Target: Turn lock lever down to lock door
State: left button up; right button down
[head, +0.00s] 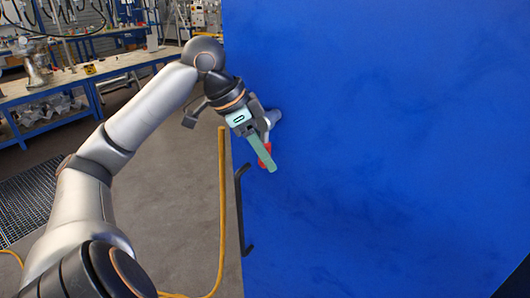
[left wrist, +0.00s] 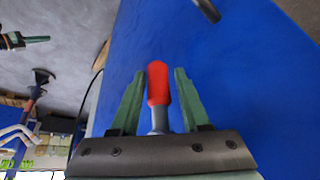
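The lock lever (head: 267,158) has a red grip and a grey metal stem, and sits on the blue door (head: 390,130) near its left edge. My left gripper (head: 269,160) is at the lever and partly hides it in the head view. In the left wrist view the red grip (left wrist: 158,83) stands between the two green fingers (left wrist: 159,76), with a gap on both sides, so the gripper is open around it. A green finger-like part at the upper left of that view may be my right gripper; I cannot be sure.
A black door handle (head: 241,210) stands out from the door below the lever. A yellow pole or hose (head: 222,205) rises left of the door edge. Workbenches (head: 60,85) with tools stand at the back left. Grey floor (head: 180,190) lies open between.

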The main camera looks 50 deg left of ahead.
pick_arm(q)
jog(key=shift+o, duration=1.1)
jog(key=p+v, duration=0.1)
jog(key=v, duration=1.1)
jog(key=shift+r, duration=0.2)
jog(key=shift+s+a, duration=0.1)
jog(key=shift+s, duration=0.05)
